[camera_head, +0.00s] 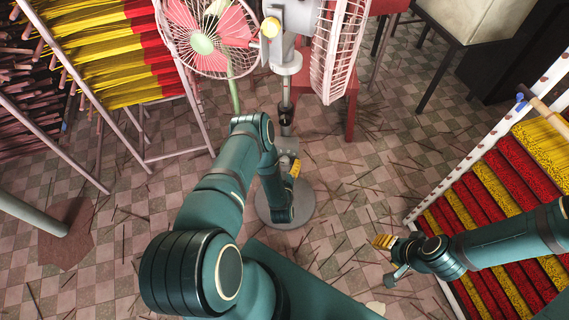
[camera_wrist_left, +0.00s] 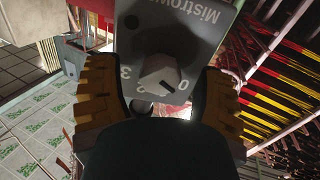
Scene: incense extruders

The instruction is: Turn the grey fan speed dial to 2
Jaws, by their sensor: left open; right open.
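The fan's grey control box, lettered "Mistrow…", fills the upper middle of the left wrist view. The grey speed dial (camera_wrist_left: 157,73) sits on it, with a dark mark on its lower right side. A 3 shows to the dial's left, and a 0 shows to its lower right. My left gripper (camera_wrist_left: 158,95) is open, its yellow-padded fingers on either side of the dial with visible gaps. In the head view my left gripper (camera_head: 293,168) is by the fan's pole; I cannot make out the dial there. My right gripper (camera_head: 384,243) is open and empty at lower right.
The pink-bladed fan (camera_head: 215,38) and a second fan cage (camera_head: 340,45) stand at the top. The round grey base (camera_head: 303,212) is on the floor. Incense racks stand at left (camera_head: 120,55) and right (camera_head: 505,190). The checkered floor is strewn with sticks.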

